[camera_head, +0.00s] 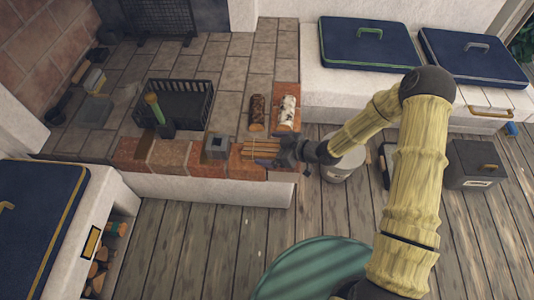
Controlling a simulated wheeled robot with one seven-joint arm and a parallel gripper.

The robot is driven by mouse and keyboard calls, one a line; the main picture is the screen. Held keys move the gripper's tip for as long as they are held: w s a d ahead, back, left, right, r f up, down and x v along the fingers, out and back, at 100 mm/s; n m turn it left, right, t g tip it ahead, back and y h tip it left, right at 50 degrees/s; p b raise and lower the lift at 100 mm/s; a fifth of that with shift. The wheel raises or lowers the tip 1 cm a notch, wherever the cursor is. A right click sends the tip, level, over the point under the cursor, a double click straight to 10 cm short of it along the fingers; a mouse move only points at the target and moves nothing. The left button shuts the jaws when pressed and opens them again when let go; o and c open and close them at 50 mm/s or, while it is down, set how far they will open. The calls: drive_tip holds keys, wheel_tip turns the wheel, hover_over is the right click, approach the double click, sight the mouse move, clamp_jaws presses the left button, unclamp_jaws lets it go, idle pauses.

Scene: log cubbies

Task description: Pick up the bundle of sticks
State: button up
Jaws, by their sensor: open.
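The bundle of sticks (259,150), thin and light brown, lies on the brick ledge (208,160) near its right end. My gripper (272,153) comes in from the right and is open at the right end of the bundle. Its dark fingers partly hide that end. I cannot tell whether they touch the sticks. The bundle rests on the bricks.
A dark log (257,112) and a white-barked log (288,112) lie just behind the bundle. A small grey box (217,146) stands left of it. A black basket (187,103) sits farther left. A pale bucket (345,163) stands on the wooden floor near my arm.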

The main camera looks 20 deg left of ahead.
idle(0.5)
drive_tip(key=c, duration=1.2)
